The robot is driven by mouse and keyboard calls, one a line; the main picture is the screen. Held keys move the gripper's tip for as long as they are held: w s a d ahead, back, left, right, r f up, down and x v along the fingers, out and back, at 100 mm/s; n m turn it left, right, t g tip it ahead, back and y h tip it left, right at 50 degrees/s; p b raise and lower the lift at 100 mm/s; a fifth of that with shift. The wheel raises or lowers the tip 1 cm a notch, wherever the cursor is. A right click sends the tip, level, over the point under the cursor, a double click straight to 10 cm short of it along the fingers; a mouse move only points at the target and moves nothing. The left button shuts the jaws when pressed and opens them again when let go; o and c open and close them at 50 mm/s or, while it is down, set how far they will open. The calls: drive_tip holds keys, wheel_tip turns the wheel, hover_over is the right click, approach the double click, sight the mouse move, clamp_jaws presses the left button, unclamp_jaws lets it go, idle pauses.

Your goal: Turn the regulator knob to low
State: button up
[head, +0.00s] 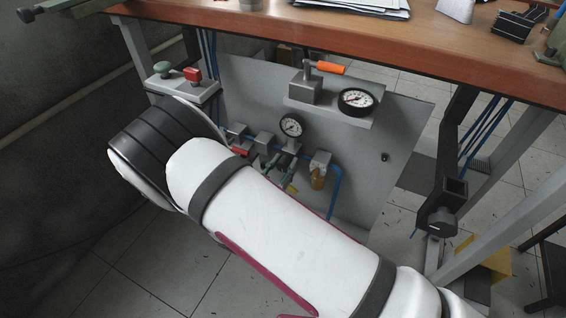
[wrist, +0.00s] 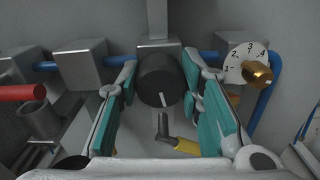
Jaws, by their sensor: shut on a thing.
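The regulator knob (wrist: 158,78) is black and round, with a white pointer line, in the middle of the wrist view. The line points down and slightly right. My gripper (wrist: 161,72) has one teal-padded finger on each side of the knob and is shut on it.
Grey blocks (wrist: 82,62) on a blue tube and a red handle (wrist: 22,92) lie left of the gripper. A yellow-handled lever (wrist: 180,145) is below the knob. Gauges (head: 290,126) and an orange-handled valve (head: 326,67) sit on the panel under the wooden tabletop (head: 440,53).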

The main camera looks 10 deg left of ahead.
drive_tip(key=n+p, duration=0.2)
drive_tip(key=n, duration=0.1)
drive_tip(key=shift+r+n, duration=0.1)
drive_tip(key=shift+n, duration=0.2)
drive_tip(key=n+p, duration=0.2)
drive_tip(key=n, duration=0.2)
drive_tip(key=shift+a+n, duration=0.1)
drive_tip(key=shift+n, duration=0.2)
drive_tip(key=n+p, duration=0.1)
drive_tip(key=n, duration=0.3)
drive_tip(key=n+p, duration=0.1)
drive_tip(key=n, duration=0.3)
drive_tip(key=shift+f, duration=0.2)
drive_tip(key=n, duration=0.4)
drive_tip(key=shift+n+p, duration=0.3)
drive_tip(key=shift+p, duration=0.05)
drive_tip(key=n, duration=0.4)
drive_tip(key=shift+f+n, duration=0.15)
drive_tip(key=shift+n, duration=0.15)
drive_tip(key=n, duration=0.4)
drive_tip(key=shift+n, duration=2.1)
